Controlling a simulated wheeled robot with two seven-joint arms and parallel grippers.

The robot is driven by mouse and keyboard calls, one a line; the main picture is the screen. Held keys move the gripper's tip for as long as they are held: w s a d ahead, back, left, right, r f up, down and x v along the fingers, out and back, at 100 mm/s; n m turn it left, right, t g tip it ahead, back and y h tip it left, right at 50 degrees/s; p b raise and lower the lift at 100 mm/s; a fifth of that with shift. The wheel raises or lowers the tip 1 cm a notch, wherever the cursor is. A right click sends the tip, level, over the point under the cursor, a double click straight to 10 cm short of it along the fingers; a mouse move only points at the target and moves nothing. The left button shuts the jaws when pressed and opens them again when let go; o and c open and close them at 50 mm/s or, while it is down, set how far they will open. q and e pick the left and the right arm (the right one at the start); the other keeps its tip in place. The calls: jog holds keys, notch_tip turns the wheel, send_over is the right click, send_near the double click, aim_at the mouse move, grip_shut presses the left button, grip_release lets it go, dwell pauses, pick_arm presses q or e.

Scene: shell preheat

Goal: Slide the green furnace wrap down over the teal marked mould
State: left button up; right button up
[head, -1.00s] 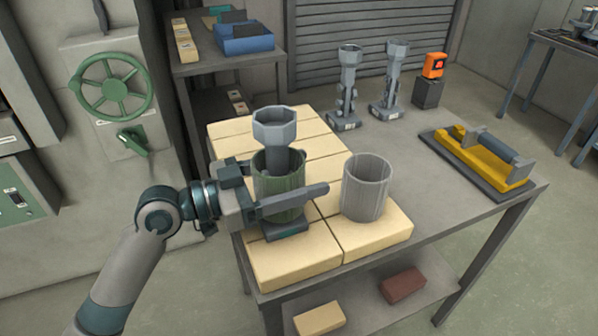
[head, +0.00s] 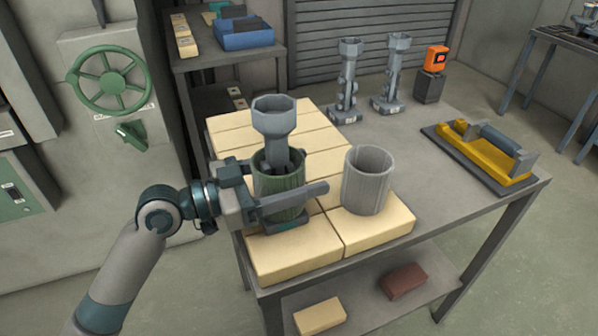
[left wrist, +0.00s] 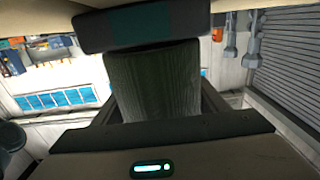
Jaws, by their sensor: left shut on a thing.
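The teal marked mould (head: 274,116) stands upright on the pale bricks. Its grey funnel top and neck rise out of the green furnace wrap (head: 281,183), and its dark base (head: 285,226) shows below. My left gripper (head: 283,188) is shut on the wrap, which is around the mould's body. In the left wrist view the wrap (left wrist: 155,80) fills the middle, close to the base with its teal mark (left wrist: 140,24). I cannot tell whether wrap and base touch. The wrap hides the mould's middle. My right gripper is not in view.
A grey open cylinder (head: 367,180) stands on the bricks just right of the wrap. Two similar grey moulds (head: 347,83) (head: 393,78) stand at the back. A yellow tool (head: 484,150) lies on a dark board at right. The table between is clear.

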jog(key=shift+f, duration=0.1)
pick_arm(q)
jog(key=o, duration=1.1)
jog(key=shift+o, duration=0.2)
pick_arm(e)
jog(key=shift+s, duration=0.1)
pick_arm(q)
jog(key=shift+s+a, duration=0.1)
jog(key=shift+a, duration=0.15)
jog(key=b+v, duration=0.3)
jog(key=v, duration=0.5)
jog(key=shift+a+f, duration=0.15)
jog(key=shift+a, duration=0.15)
jog(key=b+v, duration=0.3)
jog(key=v, duration=0.5)
jog(key=shift+s+a+r, duration=0.15)
jog(key=shift+a+r, duration=0.05)
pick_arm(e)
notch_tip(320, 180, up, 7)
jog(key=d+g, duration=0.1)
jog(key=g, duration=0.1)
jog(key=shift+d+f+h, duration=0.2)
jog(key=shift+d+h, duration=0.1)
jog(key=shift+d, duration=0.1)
